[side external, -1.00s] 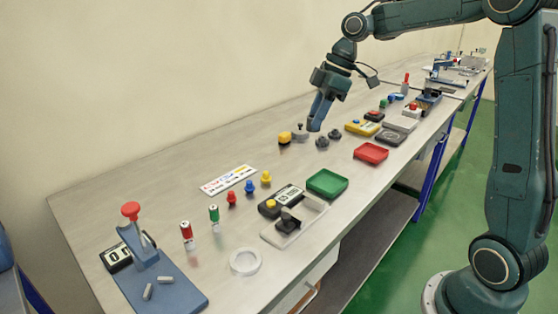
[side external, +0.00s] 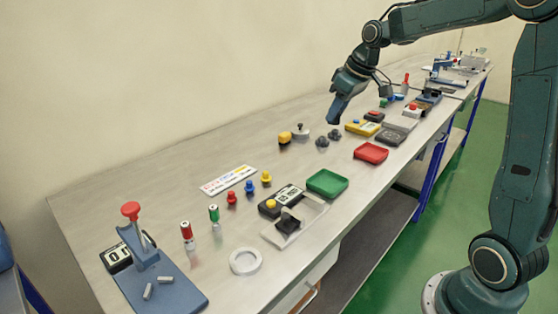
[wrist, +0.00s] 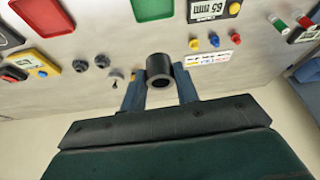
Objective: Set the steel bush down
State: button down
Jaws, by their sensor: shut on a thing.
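The steel bush (wrist: 160,68) is a dark grey ring-shaped cylinder with an open bore. In the wrist view it sits between the two blue fingers of my gripper (wrist: 160,92), which is shut on it. In the side view my gripper (side external: 334,118) points down above the bench (side external: 160,170), behind two dark knobbed parts (side external: 322,142). The bush cannot be made out in the side view, and its height above the bench is hard to tell.
A grey round part with a knob (side external: 301,133) and a yellow part (side external: 284,138) stand left of my gripper. A green tray (side external: 327,184) and a red tray (side external: 371,153) lie nearer the front edge. A yellow box (side external: 362,128) is to the right. The back left bench is clear.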

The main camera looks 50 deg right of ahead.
notch_tip(320, 180, down, 15)
jog(key=shift+r, duration=0.1)
dwell(0.3)
jog(key=shift+f, duration=2.15)
jog(key=shift+f, duration=0.1)
jog(key=c, duration=1.1)
grip_release()
jog(key=shift+o, duration=0.2)
jog(key=v, duration=1.2)
